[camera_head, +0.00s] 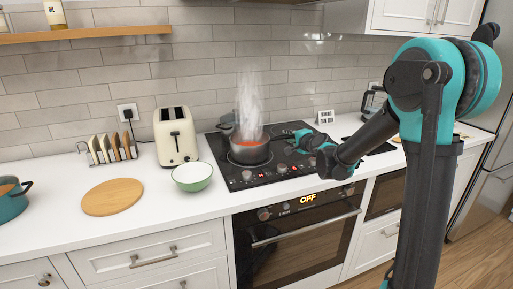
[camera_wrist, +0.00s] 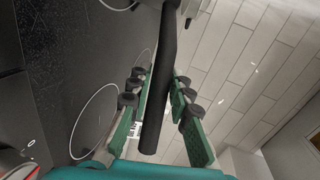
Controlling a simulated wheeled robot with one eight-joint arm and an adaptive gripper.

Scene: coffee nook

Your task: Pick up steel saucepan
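The steel saucepan (camera_head: 248,152) sits on the cooktop (camera_head: 238,181) in the head view, with reddish contents and steam rising from it. Its dark handle points right, toward my gripper (camera_head: 301,138). In the wrist view the black handle (camera_wrist: 160,85) runs between the two green fingers of my gripper (camera_wrist: 163,92). The fingers are apart, with a gap showing on each side of the handle. Most of the pan's body is out of the wrist view.
A green-rimmed bowl (camera_head: 192,177), a cream toaster (camera_head: 176,137) and a round wooden board (camera_head: 112,197) stand left of the cooktop. A teal pot (camera_head: 11,203) is at the far left. A glass coffee pot (camera_head: 372,101) stands at the back right.

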